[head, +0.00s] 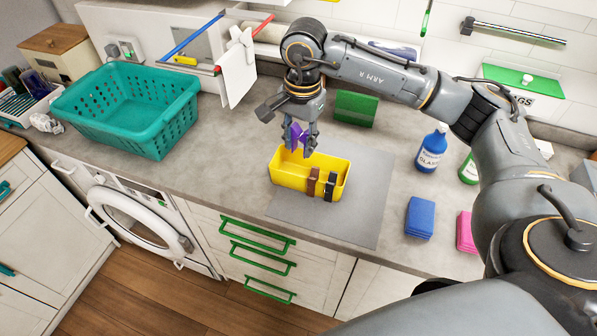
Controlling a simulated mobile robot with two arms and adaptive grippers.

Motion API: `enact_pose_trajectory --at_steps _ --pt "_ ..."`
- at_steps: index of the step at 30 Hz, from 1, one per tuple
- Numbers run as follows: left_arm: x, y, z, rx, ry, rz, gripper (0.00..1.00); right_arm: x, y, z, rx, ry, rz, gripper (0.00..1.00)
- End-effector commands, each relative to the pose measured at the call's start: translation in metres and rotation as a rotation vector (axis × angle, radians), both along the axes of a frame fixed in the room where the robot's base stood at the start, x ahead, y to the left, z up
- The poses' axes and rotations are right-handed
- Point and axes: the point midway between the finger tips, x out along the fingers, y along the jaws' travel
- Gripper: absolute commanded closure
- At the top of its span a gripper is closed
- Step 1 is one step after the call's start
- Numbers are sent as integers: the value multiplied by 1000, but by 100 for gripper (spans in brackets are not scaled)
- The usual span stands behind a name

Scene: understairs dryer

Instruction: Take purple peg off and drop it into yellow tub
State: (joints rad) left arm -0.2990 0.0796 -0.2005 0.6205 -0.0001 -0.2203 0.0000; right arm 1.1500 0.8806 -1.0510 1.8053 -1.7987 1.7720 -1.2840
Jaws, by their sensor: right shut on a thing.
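My right gripper (301,148) is shut on the purple peg (296,136), which shows between its fingers. The fingers hang just above the back left part of the yellow tub (289,178), near its rim. The tub is an open oblong box standing on a grey mat. A brown peg (312,183) and a black peg (329,187) are on its front wall. The inside bottom of the tub is mostly hidden. My left gripper is not in view.
A white cloth (236,70) hangs from a rack with blue and red bars behind. A teal basket (125,110) stands left. Blue sponges (420,217), pink sponges (465,232) and a blue bottle (431,150) are right. The grey mat (358,205) has free room around the tub.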

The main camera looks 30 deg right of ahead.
Motion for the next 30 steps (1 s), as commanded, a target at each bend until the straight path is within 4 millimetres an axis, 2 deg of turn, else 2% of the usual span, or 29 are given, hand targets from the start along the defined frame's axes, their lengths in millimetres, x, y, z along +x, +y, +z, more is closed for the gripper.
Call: enact_pose_trajectory --at_steps 1,6,11,17,30 --pt "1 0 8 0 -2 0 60 5 -9 2 2 9 -93 78" --pt "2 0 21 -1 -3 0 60 19 -41 -3 -1 27 -431 78" --pt "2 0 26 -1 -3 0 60 25 -61 -9 -8 36 -625 78" --pt "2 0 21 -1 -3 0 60 26 -65 -19 -10 39 -671 78" --pt "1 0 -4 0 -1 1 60 26 -64 -66 -9 38 -665 78"
